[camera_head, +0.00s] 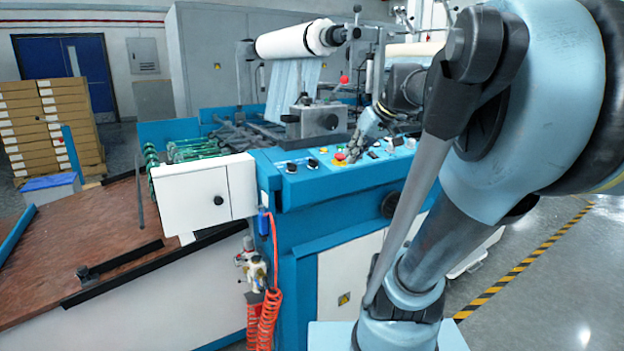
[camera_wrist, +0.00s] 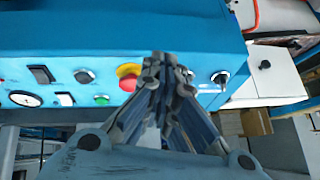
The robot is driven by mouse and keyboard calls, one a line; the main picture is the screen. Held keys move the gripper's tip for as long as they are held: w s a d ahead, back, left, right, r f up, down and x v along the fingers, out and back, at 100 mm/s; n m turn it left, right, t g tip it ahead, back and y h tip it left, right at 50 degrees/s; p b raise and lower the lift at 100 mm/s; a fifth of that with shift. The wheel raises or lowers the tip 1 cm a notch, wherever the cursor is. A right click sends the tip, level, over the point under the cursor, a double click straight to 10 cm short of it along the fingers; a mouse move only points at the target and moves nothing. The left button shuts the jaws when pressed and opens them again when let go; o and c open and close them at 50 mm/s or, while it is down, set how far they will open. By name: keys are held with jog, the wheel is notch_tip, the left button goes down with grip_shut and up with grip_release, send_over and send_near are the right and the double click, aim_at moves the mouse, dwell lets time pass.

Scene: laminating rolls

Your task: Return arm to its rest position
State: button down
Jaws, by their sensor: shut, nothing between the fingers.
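My gripper (camera_wrist: 160,68) is shut and empty in the wrist view. Its fingertips are in front of the blue control panel (camera_wrist: 90,30), close to a red emergency button with a yellow collar (camera_wrist: 129,76). Whether the fingertips touch the panel or button cannot be told. In the head view my gripper (camera_head: 345,156) is small, at the far end of my arm, over the top of the blue machine's panel (camera_head: 310,185). It partly covers the red and yellow button there. My arm is stretched forward over the right side of the machine.
A white roll (camera_head: 290,41) sits on the machine behind the panel. A white box (camera_head: 203,190) juts out at its left. Red coiled hoses (camera_head: 266,318) hang in front. Stacked cartons (camera_head: 38,125) stand far left. Open floor (camera_head: 560,270) with a striped line lies at the right.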

jog(key=s+d+f+m+g+h, duration=0.1)
jog(key=s+d+f+m+h, duration=0.1)
jog(key=s+f, duration=0.6)
jog(key=s+d+f+m+g+h, duration=0.1)
jog(key=s+d+f+m+h, duration=0.2)
jog(key=s+f, duration=0.6)
notch_tip(320, 180, down, 7)
jog(key=shift+d+f+g, duration=0.1)
jog(key=shift+d+g, duration=0.3)
jog(key=shift+d, duration=0.55)
jog(key=shift+w+f, duration=0.15)
jog(key=shift+w, duration=0.2)
